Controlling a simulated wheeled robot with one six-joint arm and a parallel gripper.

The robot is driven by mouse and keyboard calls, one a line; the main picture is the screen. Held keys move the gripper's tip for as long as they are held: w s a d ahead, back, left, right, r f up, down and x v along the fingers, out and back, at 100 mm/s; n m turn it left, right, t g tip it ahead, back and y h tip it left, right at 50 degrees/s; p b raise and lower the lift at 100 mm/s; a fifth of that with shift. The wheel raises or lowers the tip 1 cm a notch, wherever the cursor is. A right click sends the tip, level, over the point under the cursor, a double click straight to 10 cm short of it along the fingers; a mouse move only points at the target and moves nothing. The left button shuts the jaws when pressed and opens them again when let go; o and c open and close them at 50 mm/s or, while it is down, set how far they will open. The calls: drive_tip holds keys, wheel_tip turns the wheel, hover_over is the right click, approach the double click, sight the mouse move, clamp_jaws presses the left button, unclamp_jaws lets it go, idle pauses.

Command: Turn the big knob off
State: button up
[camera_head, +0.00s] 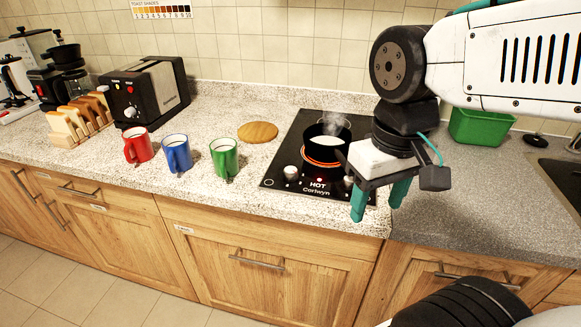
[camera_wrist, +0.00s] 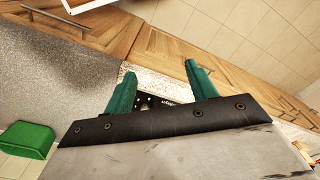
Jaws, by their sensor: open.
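The black cooktop (camera_head: 275,176) carries a silver knob (camera_head: 291,172) at its front left. A second silver knob (camera_head: 348,181) at the front right is partly hidden by my gripper, so I cannot compare their sizes surely. A red light and the word HOT show between them. A dark pot (camera_head: 312,150) with white contents steams over a glowing red ring. My gripper (camera_head: 378,208) is open and empty, with teal fingers pointing down at the cooktop's front right. In the wrist view its fingers (camera_wrist: 160,70) stand apart over the counter edge, with part of the cooktop (camera_wrist: 170,98) between them.
Red (camera_head: 138,146), blue (camera_head: 177,154) and green (camera_head: 224,158) mugs stand left of the cooktop, near a round wooden board (camera_head: 258,132). A toaster (camera_head: 146,92) and toast rack (camera_head: 80,118) are farther left. A green bin (camera_head: 480,126) stands behind my arm at right.

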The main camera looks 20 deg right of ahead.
drive_tip(key=w+a+f+m+g, duration=0.1)
drive_tip(key=w+f+m+g, duration=0.15)
drive_tip(key=w, duration=0.95)
drive_tip(key=m+t, duration=0.2)
drive_tip(key=m, duration=1)
hover_over(291, 169)
drive_tip(key=shift+w+a+f+g, duration=0.1)
drive_tip(key=shift+f+g, duration=0.05)
drive_tip(key=shift+f, duration=0.45)
drive_tip(key=shift+w+f+g, duration=0.1)
drive_tip(key=shift+f, duration=0.45)
drive_tip(key=shift+m, duration=0.35)
drive_tip(key=shift+f, duration=0.55)
wheel_tip(291, 169, down, 7)
drive_tip(key=shift+s+r, duration=0.1)
drive_tip(key=shift+s, duration=0.05)
drive_tip(key=c, duration=1)
